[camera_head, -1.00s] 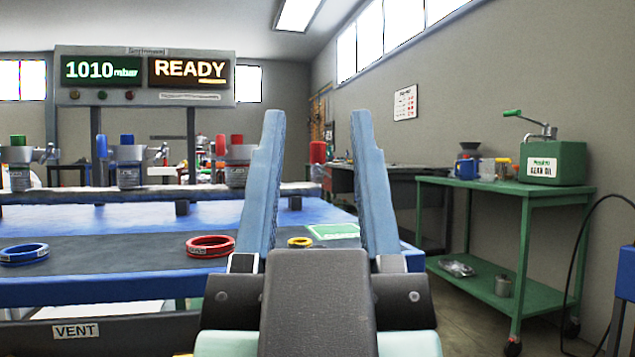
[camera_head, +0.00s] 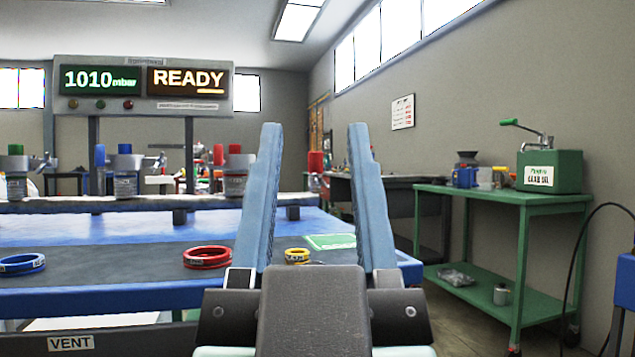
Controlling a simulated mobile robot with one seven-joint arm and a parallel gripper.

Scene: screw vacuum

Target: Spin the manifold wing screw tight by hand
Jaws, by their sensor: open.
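My gripper (camera_head: 315,130) is open and empty, its two blue fingers pointing up in the middle of the view. The manifold rail (camera_head: 110,204) runs along the blue bench (camera_head: 90,298) at the left and behind my left finger. On it stand metal fittings with a green top (camera_head: 15,149), a blue top (camera_head: 124,149) and a red top (camera_head: 235,149). A further red-topped part (camera_head: 315,161) shows between my fingers, farther back. I cannot tell which part is the wing screw; wing-like pieces stick out beside the fittings. No finger visibly touches them.
Blue (camera_head: 22,263), red (camera_head: 207,256) and yellow (camera_head: 297,255) rings lie on the bench mat. A display panel (camera_head: 145,89) reads 1010 mbar and READY. Floor shows between bench and cart.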

